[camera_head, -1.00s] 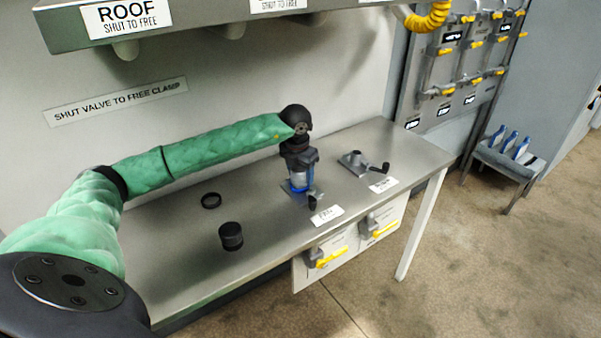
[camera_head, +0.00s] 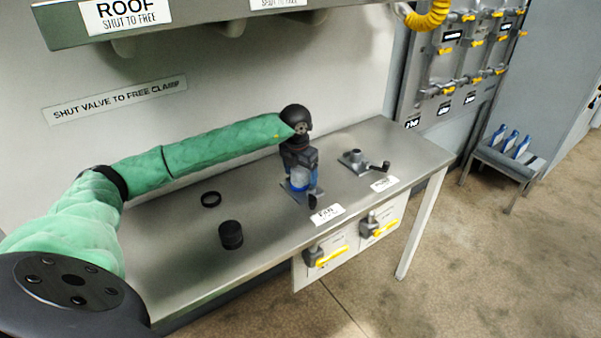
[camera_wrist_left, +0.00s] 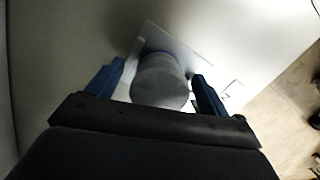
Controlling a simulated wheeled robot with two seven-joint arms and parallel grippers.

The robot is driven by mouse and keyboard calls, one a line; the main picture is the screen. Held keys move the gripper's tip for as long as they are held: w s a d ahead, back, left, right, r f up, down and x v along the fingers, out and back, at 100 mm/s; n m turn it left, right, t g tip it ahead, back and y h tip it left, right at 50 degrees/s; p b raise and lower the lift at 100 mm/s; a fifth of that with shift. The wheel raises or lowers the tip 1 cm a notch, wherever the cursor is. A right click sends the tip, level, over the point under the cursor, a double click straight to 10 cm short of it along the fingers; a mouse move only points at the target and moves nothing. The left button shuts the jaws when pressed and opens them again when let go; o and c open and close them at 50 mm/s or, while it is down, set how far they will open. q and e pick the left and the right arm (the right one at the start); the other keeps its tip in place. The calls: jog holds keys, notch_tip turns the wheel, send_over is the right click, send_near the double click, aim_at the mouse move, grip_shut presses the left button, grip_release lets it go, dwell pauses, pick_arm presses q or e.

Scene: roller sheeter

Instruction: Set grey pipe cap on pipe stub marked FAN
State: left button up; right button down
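The grey pipe cap (camera_wrist_left: 160,85) shows as a round grey end between the fingers of my left gripper (camera_wrist_left: 158,75) in the left wrist view. Slim gaps show beside it, so the fingers look open around it. A blue edge and a square base plate (camera_wrist_left: 190,58) show behind it. In the head view my left gripper (camera_head: 302,180) points down over the base plate behind the FAN label (camera_head: 327,214). The cap appears upright on the stub there; the stub itself is mostly hidden by cap and fingers. My right gripper is out of view.
A second stub (camera_head: 354,158) with a dark lever stands to the right on the steel bench (camera_head: 270,255). A black cylinder (camera_head: 231,235) and a black ring (camera_head: 211,199) lie to the left. A shelf (camera_head: 210,22) overhangs the bench. Yellow-handled valves (camera_head: 328,256) hang in front.

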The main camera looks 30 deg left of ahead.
pick_arm(q)
jog(key=r, duration=0.2)
jog(key=r+b, duration=0.1)
jog(key=r, duration=0.1)
jog(key=r+b, duration=0.1)
jog(key=r, duration=0.1)
jog(key=shift+s+r, duration=0.2)
jog(key=shift+s, duration=0.2)
jog(key=shift+s+r, duration=0.1)
jog(key=shift+r, duration=0.55)
jog(key=shift+f, duration=0.1)
